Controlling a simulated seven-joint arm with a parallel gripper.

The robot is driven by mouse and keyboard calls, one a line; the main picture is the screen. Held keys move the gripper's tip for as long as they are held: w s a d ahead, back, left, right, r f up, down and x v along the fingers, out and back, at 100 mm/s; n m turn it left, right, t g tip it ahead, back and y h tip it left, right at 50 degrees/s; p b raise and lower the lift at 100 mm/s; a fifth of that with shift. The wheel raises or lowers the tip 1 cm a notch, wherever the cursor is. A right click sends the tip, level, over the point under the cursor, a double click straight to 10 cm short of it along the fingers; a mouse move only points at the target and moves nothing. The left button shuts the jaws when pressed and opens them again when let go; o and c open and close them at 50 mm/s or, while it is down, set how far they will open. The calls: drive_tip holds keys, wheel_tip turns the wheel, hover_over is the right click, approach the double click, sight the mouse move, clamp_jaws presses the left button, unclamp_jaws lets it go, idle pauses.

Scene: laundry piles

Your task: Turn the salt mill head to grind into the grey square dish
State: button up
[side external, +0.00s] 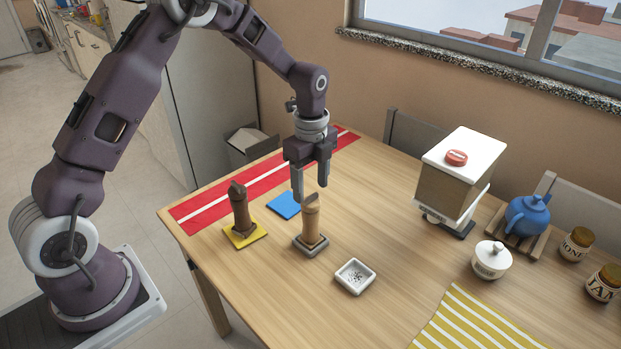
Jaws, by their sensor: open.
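A light-brown wooden mill (312,220) stands upright on a grey square dish or base (311,247) near the table's left middle. A darker brown mill (240,208) stands to its left on a yellow square (245,237). I see no label telling which is the salt mill. My gripper (311,188) is open and points down at the head of the light-brown mill. Its fingertips are at about head height; I cannot tell whether they straddle the head or touch it.
A small white square dish (355,277) with dark specks lies in front. A blue square (284,205) and red-white runner (262,183) lie behind. A white-topped box (450,190), lidded pot (491,261), blue teapot (527,215), jars (576,245) and striped cloth (470,320) are right.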

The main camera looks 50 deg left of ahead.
sight(311, 196)
drive_tip(key=shift+f, duration=2.85)
drive_tip(key=c, duration=0.8)
drive_tip(key=m, duration=0.8)
drive_tip(key=o, duration=0.8)
drive_tip(key=shift+r, duration=3.05)
